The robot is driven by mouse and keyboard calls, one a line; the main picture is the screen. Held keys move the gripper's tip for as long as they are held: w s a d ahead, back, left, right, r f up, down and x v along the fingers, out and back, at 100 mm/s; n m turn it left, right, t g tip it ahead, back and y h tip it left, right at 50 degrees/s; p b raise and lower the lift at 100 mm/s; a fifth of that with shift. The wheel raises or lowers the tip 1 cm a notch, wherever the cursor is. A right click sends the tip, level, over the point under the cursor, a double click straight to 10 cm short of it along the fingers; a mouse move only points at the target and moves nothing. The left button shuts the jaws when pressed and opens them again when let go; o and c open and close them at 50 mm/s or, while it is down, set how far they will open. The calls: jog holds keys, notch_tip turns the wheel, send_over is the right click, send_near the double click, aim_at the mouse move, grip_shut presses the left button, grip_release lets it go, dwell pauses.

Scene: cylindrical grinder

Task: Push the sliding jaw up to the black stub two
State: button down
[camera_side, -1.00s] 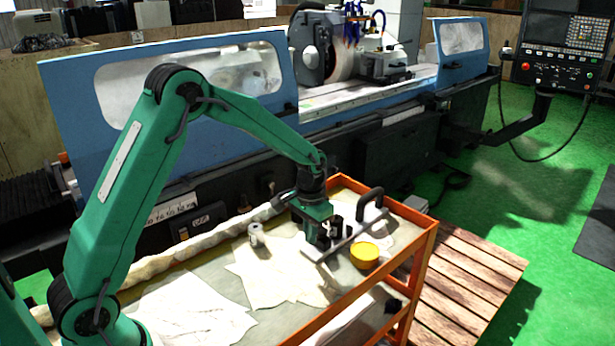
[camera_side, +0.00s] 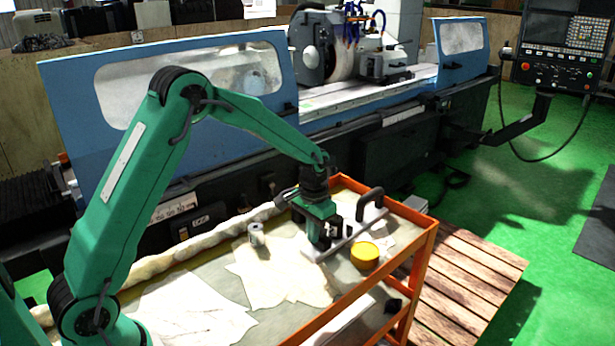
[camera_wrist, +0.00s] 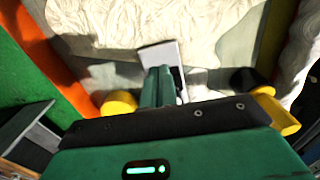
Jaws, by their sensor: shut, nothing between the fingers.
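My gripper (camera_wrist: 163,88) is shut and empty, with its two green fingers together in the wrist view. It also shows low over the cart in the side view (camera_side: 323,243). A flat grey piece (camera_wrist: 160,52), which may be the sliding jaw, lies right at the fingertips; the fingers partly cover it, and I cannot tell whether they touch. In the side view a long grey bar (camera_side: 347,240) runs beside the gripper. A black piece (camera_wrist: 243,80), possibly a stub, stands to the right in the wrist view. I cannot tell which piece is stub two.
A yellow round container (camera_side: 364,254) stands close to the bar. A black handle-shaped part (camera_side: 371,203) rises behind it. A small can (camera_side: 256,235) and crumpled cloths (camera_side: 280,272) lie to the left on the cart. The cart's orange rim (camera_side: 425,240) bounds the right side.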

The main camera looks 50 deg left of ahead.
jog(key=shift+w+a+r, duration=0.1)
jog(key=shift+w, duration=2.35)
dwell(0.9)
jog(key=shift+r, duration=0.15)
jog(key=shift+s+r, duration=0.15)
jog(key=shift+r, duration=0.95)
jog(key=shift+s+r, duration=0.2)
jog(key=shift+r, duration=0.85)
jog(key=shift+s+r, duration=0.15)
jog(key=shift+r, duration=0.95)
